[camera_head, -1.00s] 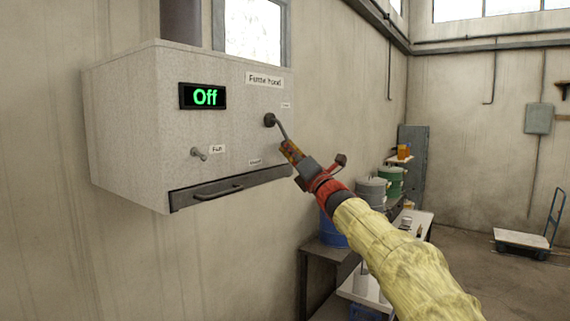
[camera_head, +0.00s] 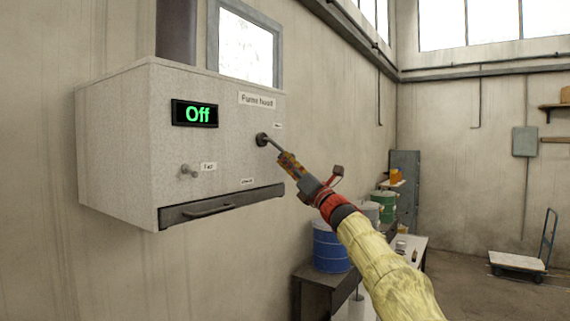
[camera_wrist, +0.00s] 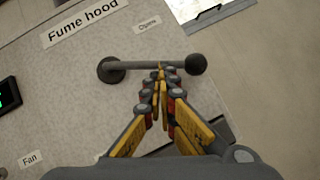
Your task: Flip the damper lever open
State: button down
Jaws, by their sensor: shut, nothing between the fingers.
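The damper lever (camera_head: 272,145) is a grey rod on a round pivot at the right of the fume hood's front. In the head view it slants down to the right, its far end hidden by my gripper (camera_head: 284,157). In the wrist view the whole lever (camera_wrist: 138,65) shows, with a dark ball at its right end. My gripper (camera_wrist: 163,73) is shut and empty, its yellow fingertips at the rod's lower side near the ball. I cannot tell for sure that they touch. The "Open" label (camera_wrist: 147,25) is above the rod.
A fan switch (camera_head: 188,171) and a drawer-like front with a handle (camera_head: 210,209) are to the left and below. A blue drum (camera_head: 330,245) stands on a bench below.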

jog(key=shift+f, duration=0.15)
dwell(0.3)
jog(key=a+f+b+v, duration=0.1)
jog(key=b+v, duration=0.4)
jog(key=v, duration=0.7)
jog(key=shift+s+a+f, duration=0.25)
jog(key=shift+f, duration=0.35)
